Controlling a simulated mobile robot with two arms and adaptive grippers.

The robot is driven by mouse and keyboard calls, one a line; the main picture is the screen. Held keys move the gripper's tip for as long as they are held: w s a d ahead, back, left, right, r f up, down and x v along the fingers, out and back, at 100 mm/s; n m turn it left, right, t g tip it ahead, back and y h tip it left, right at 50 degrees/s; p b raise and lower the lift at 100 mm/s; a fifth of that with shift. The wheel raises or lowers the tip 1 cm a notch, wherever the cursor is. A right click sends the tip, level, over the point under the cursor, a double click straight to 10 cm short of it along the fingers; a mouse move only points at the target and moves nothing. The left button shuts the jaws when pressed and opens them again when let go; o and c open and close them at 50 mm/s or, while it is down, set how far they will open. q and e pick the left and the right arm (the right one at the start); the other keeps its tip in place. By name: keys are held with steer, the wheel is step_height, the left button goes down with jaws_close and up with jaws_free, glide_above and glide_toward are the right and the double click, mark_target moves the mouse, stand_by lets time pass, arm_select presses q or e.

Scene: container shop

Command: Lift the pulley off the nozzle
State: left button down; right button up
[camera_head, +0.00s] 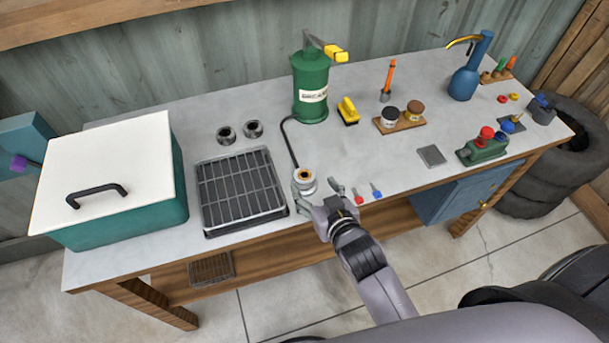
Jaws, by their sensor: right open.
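A silver pulley (309,187) sits near the front edge of the workbench, right of the black grate. A brass-coloured nozzle (304,175) shows at its centre, and the pulley appears to be around it. A black hose runs from the nozzle to the green pump. My right gripper (319,188) comes in from the front, open, with one finger on each side of the pulley. I cannot tell whether the fingers touch it. The pulley's lower front is partly hidden by the gripper. My left gripper is not in view.
Two similar metal pulleys (239,131) stand behind the black grate (241,189). A teal box with a white lid (108,171) fills the left end. The green pump (311,87) stands behind.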

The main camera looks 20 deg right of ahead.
mark_target(307, 177)
steer(key=x, duration=0.2)
steer(key=p+x, duration=0.1)
steer(key=x, duration=0.1)
steer(key=shift+w+a+r, duration=0.15)
steer(key=shift+r, duration=0.15)
steer(key=shift+w+f, duration=0.3)
steer(key=shift+w, duration=0.15)
steer(key=shift+c, duration=0.4)
steer(key=c, duration=1.2)
